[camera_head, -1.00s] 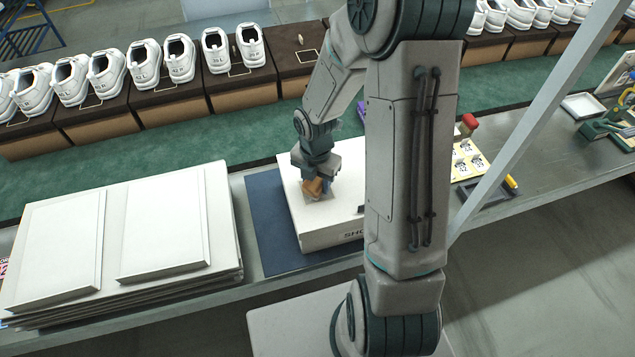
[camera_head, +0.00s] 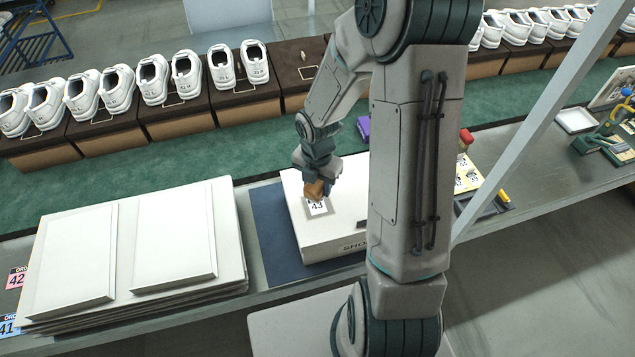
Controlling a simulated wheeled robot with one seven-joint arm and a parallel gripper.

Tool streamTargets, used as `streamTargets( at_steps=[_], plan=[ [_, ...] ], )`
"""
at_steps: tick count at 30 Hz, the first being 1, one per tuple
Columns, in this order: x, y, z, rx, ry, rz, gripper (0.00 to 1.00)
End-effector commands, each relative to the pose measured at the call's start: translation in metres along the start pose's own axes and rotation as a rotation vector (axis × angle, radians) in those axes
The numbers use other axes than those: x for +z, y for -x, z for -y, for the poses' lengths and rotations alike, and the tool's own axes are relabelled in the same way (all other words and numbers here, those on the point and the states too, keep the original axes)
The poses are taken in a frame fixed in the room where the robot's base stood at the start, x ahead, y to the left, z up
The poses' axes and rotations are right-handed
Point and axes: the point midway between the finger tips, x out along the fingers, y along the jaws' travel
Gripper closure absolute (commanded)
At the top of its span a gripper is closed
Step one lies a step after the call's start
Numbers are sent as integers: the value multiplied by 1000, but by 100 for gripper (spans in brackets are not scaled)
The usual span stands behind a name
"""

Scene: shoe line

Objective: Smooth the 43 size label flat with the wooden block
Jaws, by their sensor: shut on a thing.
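A white shoe box (camera_head: 325,240) stands on a dark blue mat (camera_head: 268,215) on the bench. The white size label (camera_head: 318,208) with "43" lies on the box's top, and its printed lower part shows. My gripper (camera_head: 318,185) is shut on the brown wooden block (camera_head: 314,190). The block is at the label's upper edge and covers part of it. I cannot tell whether the block touches the label or is just above it.
Stacked white flat cartons (camera_head: 135,250) lie left of the mat. Pairs of white shoes (camera_head: 155,78) stand on brown boxes along the green conveyor (camera_head: 150,142) behind. A yellow label sheet (camera_head: 467,178) and a red-topped item (camera_head: 466,137) are right of my arm.

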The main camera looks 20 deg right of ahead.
Motion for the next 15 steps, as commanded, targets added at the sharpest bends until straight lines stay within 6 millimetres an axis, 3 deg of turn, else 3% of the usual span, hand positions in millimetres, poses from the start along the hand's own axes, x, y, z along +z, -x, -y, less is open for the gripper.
streamTargets(
  at_steps=[8, 15],
  plan=[
    [0, 1, 0, 1, -1, 1, 77],
    [1, 20, 0, 2, -1, 2, 77]
  ],
)
